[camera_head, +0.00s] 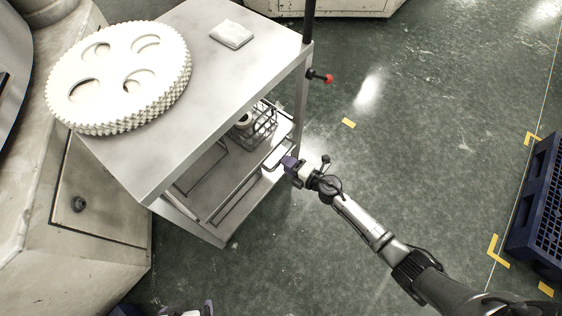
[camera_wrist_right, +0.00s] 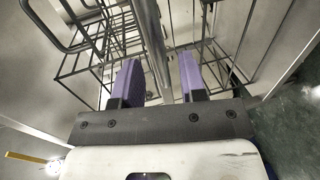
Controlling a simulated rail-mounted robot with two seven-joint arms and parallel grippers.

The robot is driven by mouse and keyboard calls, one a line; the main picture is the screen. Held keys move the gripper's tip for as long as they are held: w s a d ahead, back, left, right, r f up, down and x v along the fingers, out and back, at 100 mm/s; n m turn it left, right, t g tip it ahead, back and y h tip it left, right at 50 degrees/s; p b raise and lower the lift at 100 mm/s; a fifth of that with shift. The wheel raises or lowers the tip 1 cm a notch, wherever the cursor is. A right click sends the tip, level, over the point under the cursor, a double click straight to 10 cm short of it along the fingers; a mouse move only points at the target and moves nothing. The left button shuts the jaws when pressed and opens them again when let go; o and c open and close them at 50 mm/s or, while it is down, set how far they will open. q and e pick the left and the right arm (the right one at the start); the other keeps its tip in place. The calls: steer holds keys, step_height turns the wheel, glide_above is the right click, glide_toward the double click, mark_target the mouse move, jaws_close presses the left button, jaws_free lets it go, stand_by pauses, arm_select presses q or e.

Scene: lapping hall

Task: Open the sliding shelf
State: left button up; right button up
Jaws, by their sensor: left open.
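The sliding shelf (camera_head: 211,172) is a light grey tray under the top of a metal cart. A pale bar handle (camera_head: 273,158) stands at its right edge. My right gripper (camera_head: 287,163) is at this handle. In the right wrist view, its purple fingers (camera_wrist_right: 160,80) stand apart on either side of a metal bar (camera_wrist_right: 152,40), with narrow gaps visible, so it looks open around the bar. My left gripper (camera_head: 167,310) is open and empty at the bottom edge, with only its fingertips showing.
A wire basket (camera_head: 262,124) holding a round part stands on the shelf. A large white gear (camera_head: 118,75) and a small pale block (camera_head: 231,34) lie on the cart top (camera_head: 205,85). A blue crate (camera_head: 540,205) is at far right. Green floor right of the cart is mostly clear.

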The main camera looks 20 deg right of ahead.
steer(key=shift+b+x, duration=0.5)
steer(key=shift+x, duration=1.25)
steer(key=shift+c, duration=0.2)
jaws_close()
